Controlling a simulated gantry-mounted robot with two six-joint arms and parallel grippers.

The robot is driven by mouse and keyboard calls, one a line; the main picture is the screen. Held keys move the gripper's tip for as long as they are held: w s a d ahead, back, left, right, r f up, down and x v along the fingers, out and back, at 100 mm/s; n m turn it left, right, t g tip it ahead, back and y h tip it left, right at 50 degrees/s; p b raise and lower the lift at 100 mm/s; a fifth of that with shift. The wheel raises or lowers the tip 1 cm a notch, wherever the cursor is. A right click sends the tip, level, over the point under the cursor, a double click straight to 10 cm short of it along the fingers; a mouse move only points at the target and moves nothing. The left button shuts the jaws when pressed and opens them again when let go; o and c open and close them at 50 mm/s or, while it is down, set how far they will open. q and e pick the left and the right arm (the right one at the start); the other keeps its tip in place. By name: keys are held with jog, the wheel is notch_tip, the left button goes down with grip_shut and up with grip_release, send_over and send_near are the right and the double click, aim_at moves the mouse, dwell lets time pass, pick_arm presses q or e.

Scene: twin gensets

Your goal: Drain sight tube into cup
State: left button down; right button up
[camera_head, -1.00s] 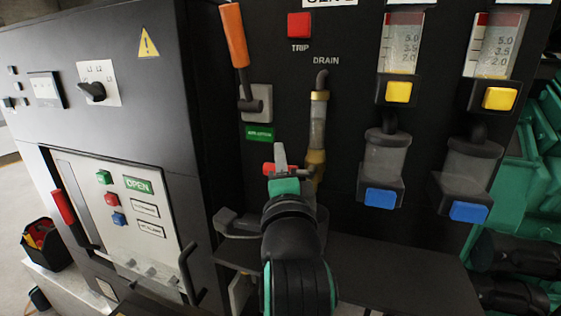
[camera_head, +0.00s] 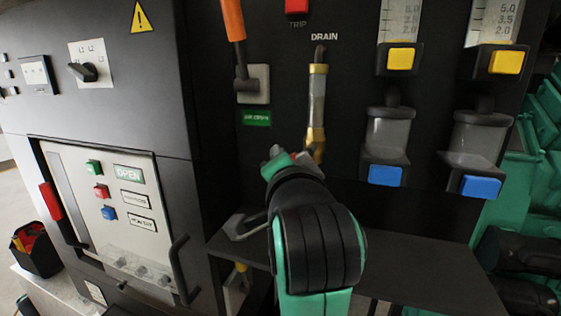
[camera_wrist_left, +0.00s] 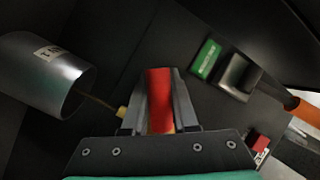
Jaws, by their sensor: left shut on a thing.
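My left gripper (camera_head: 276,160) is at the drain valve below the sight tube (camera_head: 317,95), largely hidden by my own wrist in the head view. In the left wrist view the gripper (camera_wrist_left: 159,85) is shut on the red valve handle (camera_wrist_left: 159,100). A silver cup (camera_wrist_left: 42,75) with a white label lies at the left of that view, its mouth toward the brass spout (camera_wrist_left: 122,112). A thin amber line, seemingly liquid, runs between spout and cup mouth. The cup is hidden in the head view. The tube's liquid level is hard to read. My right gripper is not in view.
A dark shelf (camera_head: 420,265) lies under the panel. An orange lever (camera_head: 233,20) is above left of the tube. Two filter bowls with blue blocks (camera_head: 386,175) are to the right. A breaker panel (camera_head: 125,215) with a black handle is on the left.

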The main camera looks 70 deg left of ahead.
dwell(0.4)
pick_arm(q)
jog(key=c, duration=0.7)
grip_release()
